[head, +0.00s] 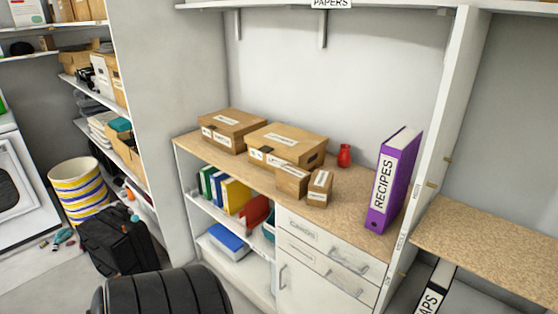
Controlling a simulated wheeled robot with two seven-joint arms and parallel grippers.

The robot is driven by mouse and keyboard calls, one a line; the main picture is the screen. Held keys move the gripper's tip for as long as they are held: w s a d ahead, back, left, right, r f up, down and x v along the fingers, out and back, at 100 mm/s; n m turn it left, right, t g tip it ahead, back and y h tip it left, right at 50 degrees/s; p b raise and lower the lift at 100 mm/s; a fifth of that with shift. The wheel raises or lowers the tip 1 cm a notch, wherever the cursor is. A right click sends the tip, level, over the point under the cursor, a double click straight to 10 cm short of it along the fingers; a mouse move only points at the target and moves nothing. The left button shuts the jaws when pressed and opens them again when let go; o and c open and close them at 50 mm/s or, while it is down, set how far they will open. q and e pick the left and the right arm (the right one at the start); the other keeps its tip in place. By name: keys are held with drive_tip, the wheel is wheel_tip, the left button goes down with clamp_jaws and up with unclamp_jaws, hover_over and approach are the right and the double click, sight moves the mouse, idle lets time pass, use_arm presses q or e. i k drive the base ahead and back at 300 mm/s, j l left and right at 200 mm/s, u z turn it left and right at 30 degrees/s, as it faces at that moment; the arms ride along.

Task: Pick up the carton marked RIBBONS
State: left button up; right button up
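Several brown cartons with white labels stand on the speckled counter; the labels are too small to read, so I cannot tell which one is marked RIBBONS. A flat carton (232,126) stands at the left. A larger carton (290,138) with a dark handle hole stands right of it. A small carton (292,182) stands in front of the larger one, partly covering it. Another small carton (320,188) stands just right of that, near the counter's front edge. Neither of my grippers is in view.
A purple RECIPES binder (394,180) and a red vase (344,155) stand on the counter (355,200). Below are binders and drawers (325,250). A black ribbed rounded form (165,295), perhaps a chair back, fills the bottom edge. A black bag (112,240) and striped basket (78,190) stand left.

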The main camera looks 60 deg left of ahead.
sight(320, 185)
drive_tip(key=u, duration=1.55)
drive_tip(key=z, duration=0.15)
drive_tip(key=i, duration=0.05)
